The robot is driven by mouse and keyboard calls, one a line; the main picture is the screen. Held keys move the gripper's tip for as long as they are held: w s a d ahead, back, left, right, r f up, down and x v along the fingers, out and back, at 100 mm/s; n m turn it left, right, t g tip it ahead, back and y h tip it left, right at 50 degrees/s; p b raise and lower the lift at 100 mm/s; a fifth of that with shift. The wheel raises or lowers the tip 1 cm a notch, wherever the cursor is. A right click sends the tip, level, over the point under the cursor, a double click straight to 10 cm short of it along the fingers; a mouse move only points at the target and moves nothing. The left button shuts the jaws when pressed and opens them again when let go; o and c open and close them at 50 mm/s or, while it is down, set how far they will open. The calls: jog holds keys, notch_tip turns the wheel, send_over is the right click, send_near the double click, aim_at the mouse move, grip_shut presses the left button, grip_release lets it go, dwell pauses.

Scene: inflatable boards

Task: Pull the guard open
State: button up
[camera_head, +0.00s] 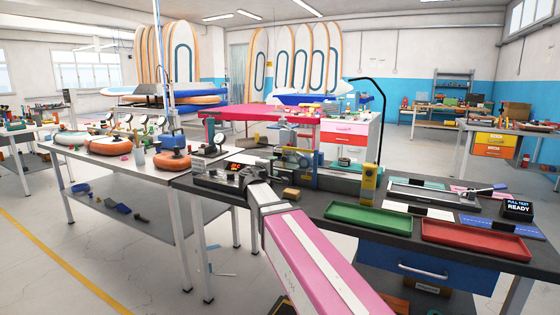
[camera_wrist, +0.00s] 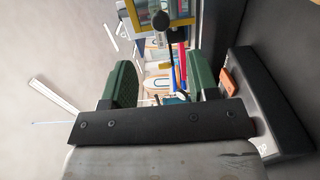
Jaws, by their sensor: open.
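The guard (camera_wrist: 182,22), a clear panel in a yellow frame, shows at the top of the wrist view. A dark round knob (camera_wrist: 161,20) on a thin stem stands in front of it. In the head view the yellow-framed part (camera_head: 297,157) of a bench machine is small and partly covered by other parts. My gripper (camera_wrist: 160,80) has two green-padded fingers spread apart with nothing between them. The knob is beyond the fingertips, roughly in line with the gap, and looks apart from them. In the head view my pink and white arm reaches toward the machine, and the fingers are hard to make out.
The dark bench holds a green tray (camera_head: 369,219), a red tray (camera_head: 474,240) and a yellow post (camera_head: 368,184) right of my arm. A white table (camera_head: 110,170) with orange rings is farther left.

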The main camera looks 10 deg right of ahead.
aim_at(284, 159)
jog(key=x, duration=1)
jog(key=shift+w+d, duration=0.1)
jog(key=shift+w, duration=0.3)
grip_shut()
